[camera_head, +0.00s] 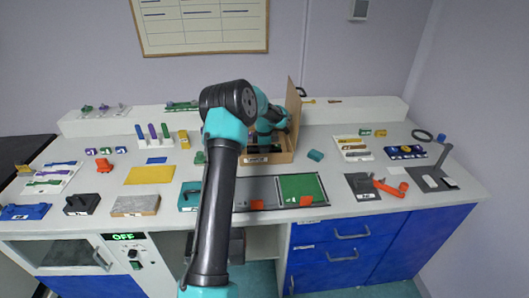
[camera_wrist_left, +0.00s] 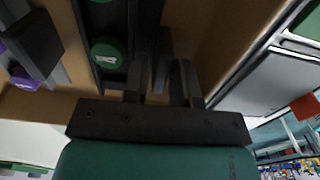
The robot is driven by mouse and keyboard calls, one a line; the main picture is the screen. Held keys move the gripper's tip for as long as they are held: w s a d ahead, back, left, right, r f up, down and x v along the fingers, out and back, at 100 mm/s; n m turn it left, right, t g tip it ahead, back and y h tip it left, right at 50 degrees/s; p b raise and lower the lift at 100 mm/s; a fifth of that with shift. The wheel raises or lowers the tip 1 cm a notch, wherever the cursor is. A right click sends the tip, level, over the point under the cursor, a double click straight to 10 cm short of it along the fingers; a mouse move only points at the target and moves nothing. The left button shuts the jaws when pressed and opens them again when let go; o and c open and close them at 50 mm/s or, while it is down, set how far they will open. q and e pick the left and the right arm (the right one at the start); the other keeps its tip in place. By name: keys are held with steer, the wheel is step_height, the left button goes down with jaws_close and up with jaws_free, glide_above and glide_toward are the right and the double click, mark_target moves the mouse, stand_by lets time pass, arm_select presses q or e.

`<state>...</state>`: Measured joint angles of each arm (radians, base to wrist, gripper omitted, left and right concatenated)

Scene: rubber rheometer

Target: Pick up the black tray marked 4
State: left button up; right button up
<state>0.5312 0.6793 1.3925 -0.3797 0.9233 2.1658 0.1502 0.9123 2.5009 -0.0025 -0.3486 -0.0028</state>
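My left arm reaches into the open cardboard box (camera_head: 283,157) at the middle back of the bench, and its fingertips are hard to make out there. In the left wrist view my left gripper (camera_wrist_left: 162,78) points down into the box. A black tray (camera_wrist_left: 117,72) with a green round piece (camera_wrist_left: 108,52) lies at its fingers. A dark strip shows between the fingers, but I cannot tell whether they hold the tray's edge. Another dark tray (camera_wrist_left: 36,42) with purple parts lies to the left. The number 4 is not readable. My right gripper is not in view.
The box's raised flap (camera_head: 294,98) stands on its right side. A green panel (camera_head: 302,188) lies in front of the box. My arm hides part of the bench.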

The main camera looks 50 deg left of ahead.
arm_select(q)
steer(key=shift+f, duration=0.5)
jaws_close()
